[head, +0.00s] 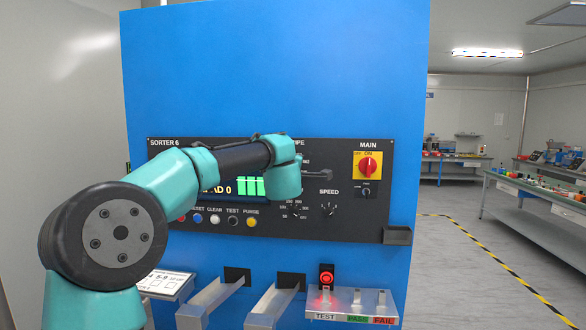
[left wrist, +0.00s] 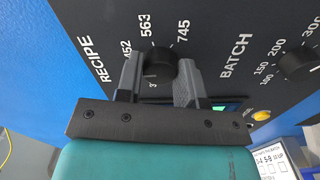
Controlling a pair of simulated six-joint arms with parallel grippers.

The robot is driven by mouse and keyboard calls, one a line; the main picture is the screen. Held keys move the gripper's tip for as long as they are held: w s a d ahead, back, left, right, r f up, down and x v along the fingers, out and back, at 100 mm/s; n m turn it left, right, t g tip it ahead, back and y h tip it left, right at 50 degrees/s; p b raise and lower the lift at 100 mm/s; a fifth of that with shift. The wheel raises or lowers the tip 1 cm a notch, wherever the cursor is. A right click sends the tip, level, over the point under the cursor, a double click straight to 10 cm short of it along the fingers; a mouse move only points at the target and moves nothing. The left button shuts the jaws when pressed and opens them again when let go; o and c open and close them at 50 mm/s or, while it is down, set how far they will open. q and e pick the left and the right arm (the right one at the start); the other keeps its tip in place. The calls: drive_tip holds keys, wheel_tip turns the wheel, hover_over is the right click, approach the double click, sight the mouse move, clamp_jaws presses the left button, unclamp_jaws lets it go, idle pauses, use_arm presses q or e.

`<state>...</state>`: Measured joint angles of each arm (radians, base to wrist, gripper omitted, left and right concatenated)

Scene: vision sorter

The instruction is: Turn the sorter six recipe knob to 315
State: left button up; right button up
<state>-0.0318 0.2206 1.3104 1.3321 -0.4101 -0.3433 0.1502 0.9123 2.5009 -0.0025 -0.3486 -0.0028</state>
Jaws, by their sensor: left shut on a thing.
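The sorter six panel (head: 345,215) stands upright on a blue cabinet. My left arm reaches across it, and my wrist covers the recipe knob in the head view, leaving only part of the RECIPE label in sight. In the left wrist view the black recipe knob (left wrist: 158,66) sits between the two grey fingers of my left gripper (left wrist: 160,76), which is shut on it. The numbers 452, 563 and 745 show around the knob. A further number starting with 3 is mostly hidden. I cannot tell where the knob points. My right gripper is in neither view.
The batch knob (head: 294,209), speed knob (head: 329,209) and red MAIN switch (head: 368,166) are close by on the panel. Below are chutes (head: 270,306) and a tray (head: 352,303) marked TEST, PASS and FAIL. Workbenches stand at the right, well apart.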

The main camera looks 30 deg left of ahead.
use_arm(q)
drive_tip(key=n, duration=1.4)
drive_tip(key=shift+n, duration=0.3)
idle(0.3)
drive_tip(key=o, duration=0.9)
drive_tip(key=shift+s+r, duration=0.1)
drive_tip(key=shift+s, duration=0.05)
drive_tip(key=v, duration=1.7)
drive_tip(key=shift+s, duration=0.1)
